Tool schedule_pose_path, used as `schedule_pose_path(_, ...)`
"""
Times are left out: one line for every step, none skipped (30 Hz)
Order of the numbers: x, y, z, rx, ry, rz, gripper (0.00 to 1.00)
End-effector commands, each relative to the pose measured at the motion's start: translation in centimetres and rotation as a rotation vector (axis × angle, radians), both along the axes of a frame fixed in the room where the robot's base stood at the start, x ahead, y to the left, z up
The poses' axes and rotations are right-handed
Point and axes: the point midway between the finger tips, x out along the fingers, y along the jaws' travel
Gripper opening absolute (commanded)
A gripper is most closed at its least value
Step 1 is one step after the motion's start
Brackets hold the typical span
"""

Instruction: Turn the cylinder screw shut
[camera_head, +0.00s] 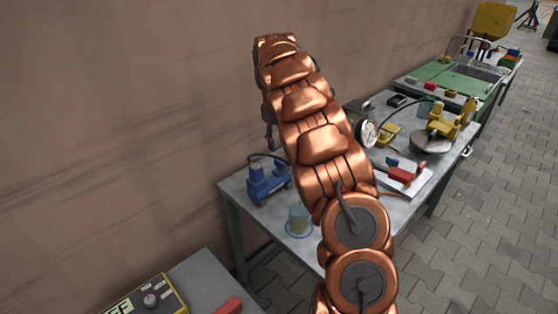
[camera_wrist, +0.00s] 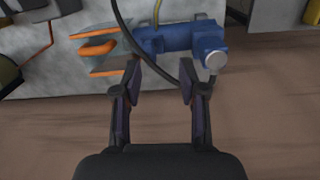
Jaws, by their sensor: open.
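My gripper (camera_wrist: 160,76) is open and empty in the wrist view. Its fingertips lie just short of a blue device (camera_wrist: 185,37) on the grey bench top. The device has a lying cylinder-like body and a block at its right end with a round grey face (camera_wrist: 217,61). I cannot tell which part is the cylinder screw. A dark hose crosses the view near the left fingertip. In the head view a blue device (camera_head: 268,180) stands at the bench's left end. My copper arm hides much of the bench there, and my gripper is not clearly seen.
An orange and grey part (camera_wrist: 97,46) lies left of the blue device. The bench (camera_head: 315,253) also bears a glass jar (camera_head: 299,219), a round gauge (camera_head: 367,132), a red block on a plate (camera_head: 402,174) and yellow fixtures (camera_head: 440,125). A brown wall (camera_head: 130,130) rises behind it.

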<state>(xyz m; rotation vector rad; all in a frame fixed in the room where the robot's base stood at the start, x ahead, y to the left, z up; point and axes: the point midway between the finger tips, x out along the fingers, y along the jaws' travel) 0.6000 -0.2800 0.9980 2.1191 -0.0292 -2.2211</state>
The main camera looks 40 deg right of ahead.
Motion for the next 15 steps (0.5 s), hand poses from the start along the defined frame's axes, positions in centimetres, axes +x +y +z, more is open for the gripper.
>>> schedule_pose_path(0.6,-0.7,-0.8,0.012,-0.005,0.015,0.42)
schedule_pose_path(1.0,-1.0,-1.1,0.019,-0.008,0.027,0.42)
schedule_pose_path(1.3,-1.3,-1.5,0.028,-0.011,0.04,0.42)
schedule_pose_path(1.6,-1.5,-1.8,0.034,-0.015,0.048,0.42)
schedule_pose_path(1.8,-1.7,-2.0,0.039,-0.019,0.056,0.42)
schedule_pose_path(2.1,-2.0,-2.3,0.045,-0.025,0.066,0.42)
schedule_pose_path(2.3,-2.1,-2.5,0.05,-0.028,0.074,0.42)
schedule_pose_path(2.4,-2.2,-2.7,0.054,-0.031,0.08,0.42)
schedule_pose_path(2.6,-2.4,-2.9,0.058,-0.033,0.086,0.42)
schedule_pose_path(2.7,-2.4,-3.0,0.061,-0.036,0.09,0.42)
schedule_pose_path(2.8,-2.5,-3.1,0.063,-0.038,0.094,0.42)
schedule_pose_path(2.9,-2.5,-3.2,0.065,-0.04,0.098,0.42)
schedule_pose_path(2.9,-2.5,-3.2,0.066,-0.041,0.1,0.42)
schedule_pose_path(2.9,-2.5,-3.3,0.067,-0.041,0.101,0.42)
schedule_pose_path(2.9,-2.5,-3.6,0.068,-0.041,0.102,0.42)
